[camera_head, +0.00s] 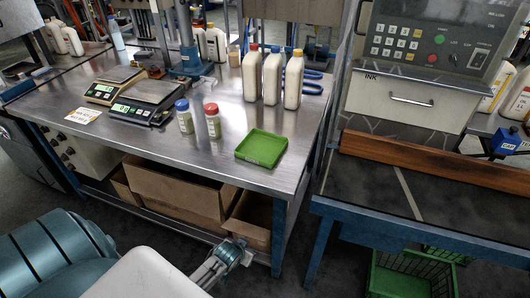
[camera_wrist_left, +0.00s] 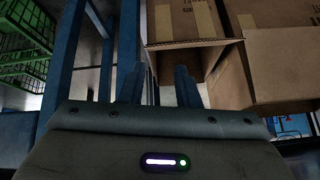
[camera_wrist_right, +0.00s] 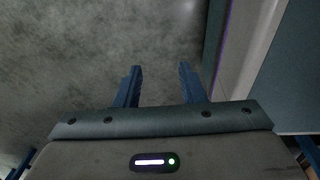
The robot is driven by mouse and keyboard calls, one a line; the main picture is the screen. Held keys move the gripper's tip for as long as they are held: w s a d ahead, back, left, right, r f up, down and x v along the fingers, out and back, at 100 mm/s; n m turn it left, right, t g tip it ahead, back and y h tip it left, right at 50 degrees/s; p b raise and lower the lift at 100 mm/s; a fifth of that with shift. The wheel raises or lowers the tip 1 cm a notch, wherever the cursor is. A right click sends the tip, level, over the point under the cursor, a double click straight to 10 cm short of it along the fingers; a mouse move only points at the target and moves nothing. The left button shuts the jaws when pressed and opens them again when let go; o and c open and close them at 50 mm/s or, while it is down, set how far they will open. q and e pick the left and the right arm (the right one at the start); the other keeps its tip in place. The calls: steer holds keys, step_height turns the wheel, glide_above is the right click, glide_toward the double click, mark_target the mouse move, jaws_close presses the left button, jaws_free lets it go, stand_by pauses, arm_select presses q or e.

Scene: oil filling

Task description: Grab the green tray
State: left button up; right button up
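The green tray (camera_head: 262,148) lies flat on the metal workbench (camera_head: 225,165), near its front right corner. It is shallow, square and looks empty. My left gripper (camera_head: 242,252) is below and in front of the bench top, apart from the tray. In the left wrist view its two fingers (camera_wrist_left: 159,85) stand apart with nothing seen held. The tray is not in that view. My right gripper (camera_wrist_right: 158,82) is out of the head view. In its own wrist view the fingers are apart and empty, with bare floor beyond.
Two capped bottles (camera_head: 212,121) stand left of the tray, and white jugs (camera_head: 272,78) stand behind it. Scales (camera_head: 143,99) are farther left. Cardboard boxes (camera_head: 180,190) sit under the bench. A blue-framed table (camera_head: 400,215) is at right, with a green crate (camera_head: 410,275) beneath.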

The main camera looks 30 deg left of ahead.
arm_select(q)
steer(key=w+r+t, duration=0.1)
steer(key=w+r, duration=0.1)
steer(key=r, duration=0.7)
steer(key=w+d+r+t, duration=0.1)
steer(key=w+r, duration=0.2)
steer(key=r, duration=0.6)
steer(key=w+d+r+t+b, duration=0.1)
steer(key=w+r+t, duration=0.1)
steer(key=r, duration=0.7)
steer(key=shift+w+d+r, duration=0.2)
steer(key=shift+w+r, duration=0.05)
steer(key=shift+w, duration=0.3)
steer(key=n+t, duration=0.1)
steer(key=t, duration=0.1)
glide_toward(279, 154)
steer(key=shift+w+d, duration=0.1)
steer(key=shift+d, duration=0.05)
steer(key=x, duration=0.4)
steer(key=shift+w, duration=0.35)
steer(key=shift+w+f+p, duration=0.15)
steer(key=shift+w+p, duration=0.25)
steer(key=shift+w, duration=0.05)
steer(key=x, duration=0.2)
steer(key=p+x, duration=0.1)
steer(key=x, duration=0.1)
steer(key=shift+a, duration=0.3)
steer(key=shift+w+f, duration=0.1)
steer(key=shift+w, duration=0.1)
